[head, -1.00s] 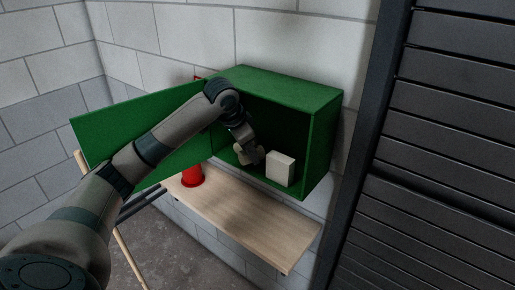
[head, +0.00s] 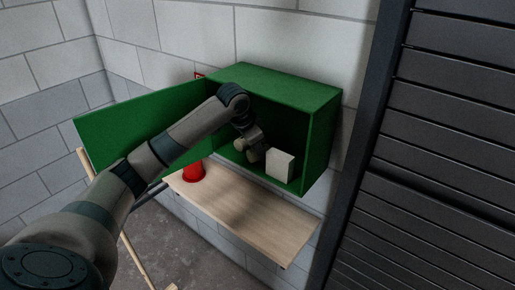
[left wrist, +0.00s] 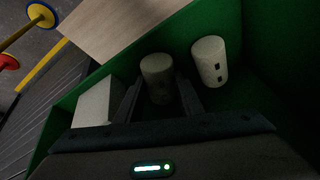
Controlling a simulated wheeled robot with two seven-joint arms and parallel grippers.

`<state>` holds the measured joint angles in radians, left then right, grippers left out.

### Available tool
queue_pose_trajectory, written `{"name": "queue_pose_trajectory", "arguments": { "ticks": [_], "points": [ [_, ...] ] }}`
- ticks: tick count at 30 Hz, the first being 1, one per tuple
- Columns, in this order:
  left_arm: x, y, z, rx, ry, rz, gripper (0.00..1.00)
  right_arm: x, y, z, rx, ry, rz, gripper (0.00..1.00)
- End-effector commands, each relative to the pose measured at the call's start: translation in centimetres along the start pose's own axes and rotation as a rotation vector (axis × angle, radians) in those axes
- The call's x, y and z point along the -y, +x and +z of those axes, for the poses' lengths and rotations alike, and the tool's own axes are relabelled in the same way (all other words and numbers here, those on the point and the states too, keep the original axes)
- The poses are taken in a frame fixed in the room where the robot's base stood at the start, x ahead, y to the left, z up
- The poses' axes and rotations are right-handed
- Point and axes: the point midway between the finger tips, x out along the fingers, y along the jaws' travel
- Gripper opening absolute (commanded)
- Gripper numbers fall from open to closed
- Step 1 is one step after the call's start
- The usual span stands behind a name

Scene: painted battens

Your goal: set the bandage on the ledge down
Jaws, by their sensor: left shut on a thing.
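My left gripper (head: 250,149) reaches inside the open green cabinet (head: 306,150). In the left wrist view its two fingers (left wrist: 160,96) are shut on a pale cylindrical bandage roll (left wrist: 157,66). A second pale roll (left wrist: 209,61) with dark marks stands to the right of the held one, apart from it. The pale wooden ledge (head: 245,214) runs below the cabinet, and it also shows in the left wrist view (left wrist: 115,27). In the head view the held roll is hard to make out beside the gripper. My right gripper is not in view.
A white box (head: 280,165) stands in the cabinet, close to the right of my gripper in the head view. The cabinet's green door (head: 125,130) is swung open to the left. A red cylinder (head: 193,172) is at the ledge's left end. The ledge's middle and right are clear.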

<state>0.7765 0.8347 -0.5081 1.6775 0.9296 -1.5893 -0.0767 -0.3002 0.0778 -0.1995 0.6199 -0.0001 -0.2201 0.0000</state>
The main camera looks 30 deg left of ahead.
Motion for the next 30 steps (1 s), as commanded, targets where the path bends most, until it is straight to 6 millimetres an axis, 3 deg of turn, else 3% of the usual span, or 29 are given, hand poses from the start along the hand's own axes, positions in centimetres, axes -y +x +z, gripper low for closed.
{"name": "queue_pose_trajectory", "arguments": {
  "ticks": [7,8,10,23,30],
  "points": [
    [0.0,0.2,0.1,0.000,0.000,0.000,0.13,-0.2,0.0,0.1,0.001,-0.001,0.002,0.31],
    [0.0,0.2,0.1,0.000,0.000,0.000,0.39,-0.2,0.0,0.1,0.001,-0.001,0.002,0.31],
    [0.0,0.2,0.1,0.000,0.000,0.000,0.53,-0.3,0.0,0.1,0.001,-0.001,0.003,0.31],
    [0.0,-0.1,0.0,-0.001,0.000,-0.001,0.53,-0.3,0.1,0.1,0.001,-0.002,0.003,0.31],
    [0.0,-2.2,0.1,-0.003,0.001,-0.003,0.53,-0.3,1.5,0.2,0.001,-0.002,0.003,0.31]
  ]
}}
